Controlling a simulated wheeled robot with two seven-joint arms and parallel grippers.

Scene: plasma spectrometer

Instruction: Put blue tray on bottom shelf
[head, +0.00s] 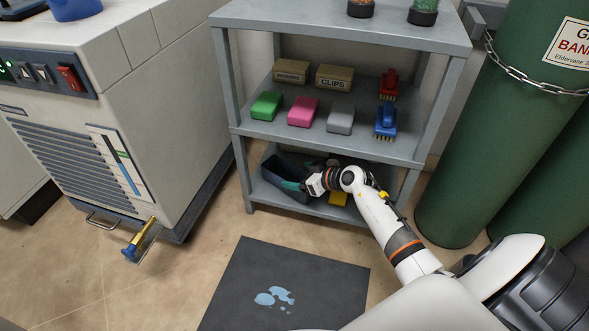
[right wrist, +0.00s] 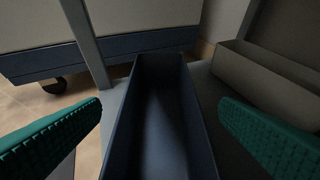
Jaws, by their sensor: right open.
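The blue tray (head: 287,178) is a dark blue, long, empty open box on the left part of the bottom shelf (head: 262,200) of the grey rack. In the right wrist view the tray (right wrist: 160,120) lies between the two green fingertips, with a gap to each side. My right gripper (head: 300,186) reaches into the bottom bay at the tray's right end and is open. Its arm hides part of the shelf. My left gripper is not in view.
The middle shelf (head: 345,133) above holds several coloured blocks, brushes and two boxes. A yellow item (head: 338,198) sits on the bottom shelf. Another bin (right wrist: 265,75) stands right of the tray. A dark mat (head: 285,285) with blue spots lies on the floor. Green cylinders (head: 470,150) stand right.

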